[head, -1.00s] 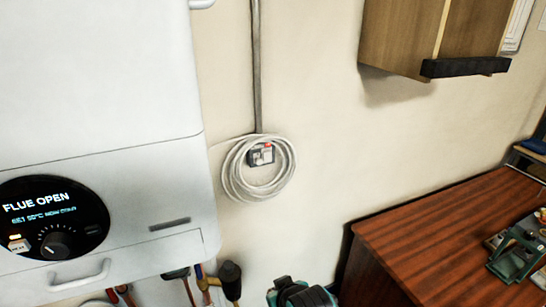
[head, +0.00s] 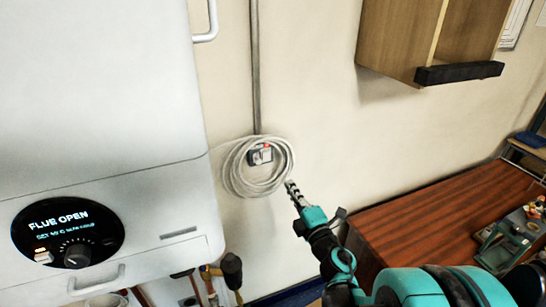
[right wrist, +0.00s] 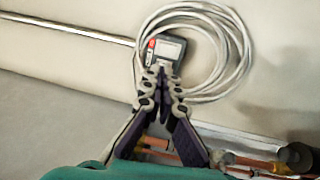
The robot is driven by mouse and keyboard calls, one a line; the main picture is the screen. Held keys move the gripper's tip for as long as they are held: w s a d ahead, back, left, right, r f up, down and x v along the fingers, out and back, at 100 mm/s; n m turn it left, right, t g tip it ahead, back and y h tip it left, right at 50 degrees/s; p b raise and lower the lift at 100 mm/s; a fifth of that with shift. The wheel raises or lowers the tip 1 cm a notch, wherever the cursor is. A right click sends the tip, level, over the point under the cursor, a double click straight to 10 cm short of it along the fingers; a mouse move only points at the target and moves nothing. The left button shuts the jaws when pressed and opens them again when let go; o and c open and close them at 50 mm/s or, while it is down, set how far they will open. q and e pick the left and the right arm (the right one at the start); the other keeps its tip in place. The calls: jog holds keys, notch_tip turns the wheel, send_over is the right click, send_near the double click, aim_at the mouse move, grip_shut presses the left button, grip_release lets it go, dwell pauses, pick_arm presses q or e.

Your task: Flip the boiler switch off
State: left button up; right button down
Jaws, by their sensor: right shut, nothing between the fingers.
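The boiler switch (head: 260,154) is a small dark box with a pale face and a red spot, on the wall at the foot of a vertical conduit. It sits inside a coil of pale cable (head: 232,175). In the right wrist view the switch (right wrist: 172,48) is just beyond my fingertips. My right gripper (head: 291,184) is shut and empty at the lower right of the coil in the head view. It also shows in the right wrist view (right wrist: 163,68). I cannot tell whether it touches the coil. The switch's position is too small to read. My left gripper is not in view.
The white boiler (head: 100,130) fills the left, its display reading "FLUE OPEN". A wooden cabinet (head: 400,50) hangs at upper right. A wooden bench (head: 430,215) stands at right. Pipes run below the boiler. The wall right of the coil is bare.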

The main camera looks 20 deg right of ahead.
aim_at(269, 151)
jog(key=shift+w, duration=0.1)
jog(key=w+b, duration=0.1)
jog(key=w, duration=0.3)
jog(key=w+r+b, duration=0.1)
jog(key=w, duration=0.3)
jog(key=w+b, duration=0.1)
jog(key=w, duration=0.3)
jog(key=shift+w+d+r, duration=0.2)
jog(key=shift+w+d, duration=0.1)
jog(key=shift+d, duration=0.1)
jog(key=shift+w+r, duration=0.15)
jog(key=shift+w, duration=0.45)
